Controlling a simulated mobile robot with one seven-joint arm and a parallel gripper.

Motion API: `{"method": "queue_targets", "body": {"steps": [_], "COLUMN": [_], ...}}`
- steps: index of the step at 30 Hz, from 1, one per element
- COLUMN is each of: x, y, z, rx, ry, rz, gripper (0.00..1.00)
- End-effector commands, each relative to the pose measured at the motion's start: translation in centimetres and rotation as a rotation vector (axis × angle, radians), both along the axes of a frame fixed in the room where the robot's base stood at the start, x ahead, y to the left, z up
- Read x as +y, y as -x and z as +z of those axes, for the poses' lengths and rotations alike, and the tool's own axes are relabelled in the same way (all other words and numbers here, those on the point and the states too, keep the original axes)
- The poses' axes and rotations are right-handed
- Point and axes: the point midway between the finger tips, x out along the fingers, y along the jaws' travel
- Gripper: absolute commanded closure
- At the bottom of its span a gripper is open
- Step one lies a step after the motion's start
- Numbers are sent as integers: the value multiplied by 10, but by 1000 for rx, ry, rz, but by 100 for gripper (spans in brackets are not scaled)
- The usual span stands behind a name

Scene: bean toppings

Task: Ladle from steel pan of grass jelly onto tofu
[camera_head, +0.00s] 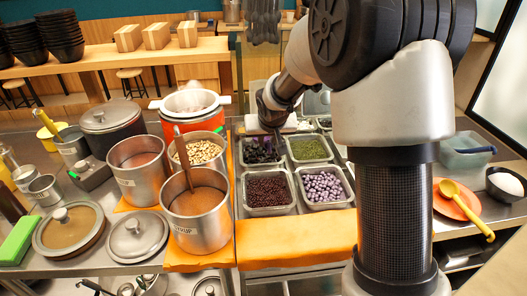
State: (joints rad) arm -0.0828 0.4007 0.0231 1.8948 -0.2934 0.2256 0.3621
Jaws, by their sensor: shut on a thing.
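The steel pan of grass jelly (244,159) is at the back left of a group of steel pans, with dark, nearly black pieces in it. My gripper (270,121) is low over the back of this pan, pointing down. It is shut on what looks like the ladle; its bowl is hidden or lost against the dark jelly. I cannot tell whether the ladle holds jelly. A dark bowl with a smooth white mound (508,183), which looks like the tofu, stands at the far right.
Pans of green beans (309,149), red beans (268,191) and purple balls (323,187) adjoin. A syrup pot (197,212) with a tall handle stands left. A yellow spoon (466,209) lies on an orange plate (447,205). My arm hides the middle right.

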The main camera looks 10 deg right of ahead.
Motion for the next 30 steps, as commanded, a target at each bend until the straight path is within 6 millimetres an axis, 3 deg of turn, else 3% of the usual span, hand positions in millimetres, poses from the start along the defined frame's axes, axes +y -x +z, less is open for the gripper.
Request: {"method": "queue_targets", "body": {"steps": [3, 8, 25, 30], "x": [3, 4, 4, 4], "y": [-13, -14, -20, -24], "z": [-7, -15, -84, -92], "rx": [0, 13, 72, 29], "ry": [-1, 0, 0, 0], "rz": [-6, -6, -5, -5], "gripper": [100, 100, 100, 100]}}
